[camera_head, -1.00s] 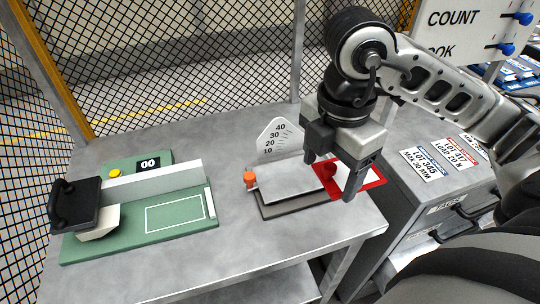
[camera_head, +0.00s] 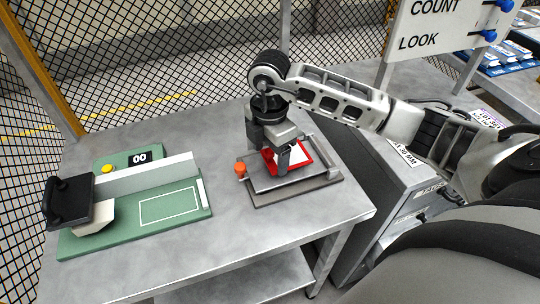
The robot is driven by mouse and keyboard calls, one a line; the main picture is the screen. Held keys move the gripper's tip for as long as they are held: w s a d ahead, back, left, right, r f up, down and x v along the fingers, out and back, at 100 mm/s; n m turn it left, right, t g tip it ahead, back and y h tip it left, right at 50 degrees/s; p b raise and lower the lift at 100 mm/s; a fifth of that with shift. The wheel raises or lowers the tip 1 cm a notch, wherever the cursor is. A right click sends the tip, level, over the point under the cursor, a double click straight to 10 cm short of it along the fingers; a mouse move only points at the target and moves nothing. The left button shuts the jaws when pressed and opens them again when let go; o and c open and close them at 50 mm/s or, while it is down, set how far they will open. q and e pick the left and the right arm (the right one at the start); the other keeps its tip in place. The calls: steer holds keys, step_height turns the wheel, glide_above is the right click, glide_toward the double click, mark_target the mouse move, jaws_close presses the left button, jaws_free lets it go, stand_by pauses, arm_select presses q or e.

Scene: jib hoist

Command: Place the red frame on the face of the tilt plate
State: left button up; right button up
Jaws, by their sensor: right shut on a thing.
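The red frame (camera_head: 301,168) is a thin red border around a white middle. My right gripper (camera_head: 276,163) is shut on its left part and points down. The frame is over the tilt plate (camera_head: 262,184), a grey plate on a dark base with an orange knob (camera_head: 240,169) at its left. The gripper and frame hide part of the plate's face, and I cannot tell whether the frame touches it. The angle scale behind the plate is hidden by my gripper. My left gripper is not in view.
A green board (camera_head: 130,237) with a counter reading 00 (camera_head: 139,158), a yellow button (camera_head: 107,169) and a black-handled block (camera_head: 69,203) is at left. A grey cabinet (camera_head: 372,215) stands right of the table. Wire mesh (camera_head: 180,60) closes the back.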

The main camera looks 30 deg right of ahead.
steer(key=shift+f, duration=0.9)
steer(key=shift+f, duration=0.1)
steer(key=o, duration=1)
steer(key=shift+c, duration=0.2)
step_height(320, 180, up, 12)
steer(key=shift+s, duration=0.15)
